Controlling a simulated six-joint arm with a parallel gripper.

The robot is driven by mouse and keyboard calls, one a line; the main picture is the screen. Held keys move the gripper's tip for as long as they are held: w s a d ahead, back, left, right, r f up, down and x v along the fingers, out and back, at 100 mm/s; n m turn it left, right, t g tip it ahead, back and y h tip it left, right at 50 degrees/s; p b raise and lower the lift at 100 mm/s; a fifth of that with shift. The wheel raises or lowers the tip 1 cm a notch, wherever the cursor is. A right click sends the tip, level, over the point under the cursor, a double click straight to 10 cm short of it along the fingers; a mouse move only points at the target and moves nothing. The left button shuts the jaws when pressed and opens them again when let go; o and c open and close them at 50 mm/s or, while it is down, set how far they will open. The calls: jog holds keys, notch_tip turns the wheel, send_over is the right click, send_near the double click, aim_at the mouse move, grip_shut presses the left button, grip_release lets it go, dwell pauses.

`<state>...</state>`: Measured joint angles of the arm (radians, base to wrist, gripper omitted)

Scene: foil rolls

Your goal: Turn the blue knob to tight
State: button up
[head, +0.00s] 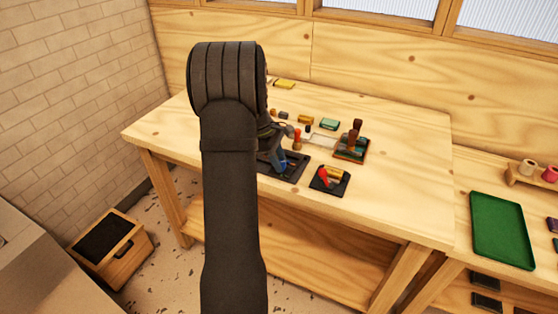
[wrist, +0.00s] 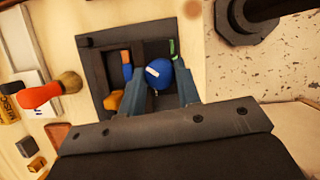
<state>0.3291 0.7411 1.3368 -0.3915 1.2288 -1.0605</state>
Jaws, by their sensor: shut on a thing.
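The blue knob (wrist: 158,72) shows in the wrist view, round, with a pale mark on its top face. It sits at a dark square panel (wrist: 90,75). My gripper (wrist: 157,84) has its two blue-grey fingers on either side of the knob, shut on it. The mark slants slightly; no scale or tight label can be read. In the head view my arm covers much of the spot. Only part of the dark panel (head: 292,172) shows there, with a bluish part above it that I cannot tell apart as finger or knob.
Inside the panel's frame lie an orange and blue piece (wrist: 126,63) and a yellow-orange piece (wrist: 113,100). A red-handled tool (wrist: 42,95) lies left of it. A black base with a red lever (head: 323,177) and a stamp-like stand (head: 352,145) are nearby. The bench's right front is clear.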

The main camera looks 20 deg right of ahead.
jog(key=m+y, duration=0.1)
jog(key=m, duration=0.2)
jog(key=m+g+y, duration=0.1)
jog(key=m, duration=0.3)
jog(key=shift+w+d, duration=0.1)
jog(key=shift+d, duration=0.1)
jog(key=m+y, duration=0.1)
jog(key=m, duration=0.2)
jog(key=m+y, duration=0.1)
jog(key=m, duration=0.2)
jog(key=shift+d+y, duration=0.15)
jog(key=shift+y, duration=0.15)
jog(key=m, duration=0.2)
jog(key=m+y, duration=0.1)
jog(key=m, duration=0.1)
jog(key=shift+d+m+y, duration=0.1)
jog(key=shift+m+y, duration=0.2)
jog(key=shift+m, duration=0.1)
jog(key=m, duration=0.2)
jog(key=m+t+y, duration=0.1)
jog(key=m, duration=0.1)
jog(key=shift+t, duration=0.3)
jog(key=shift+m, duration=0.3)
jog(key=o, duration=1)
jog(key=shift+c, duration=0.2)
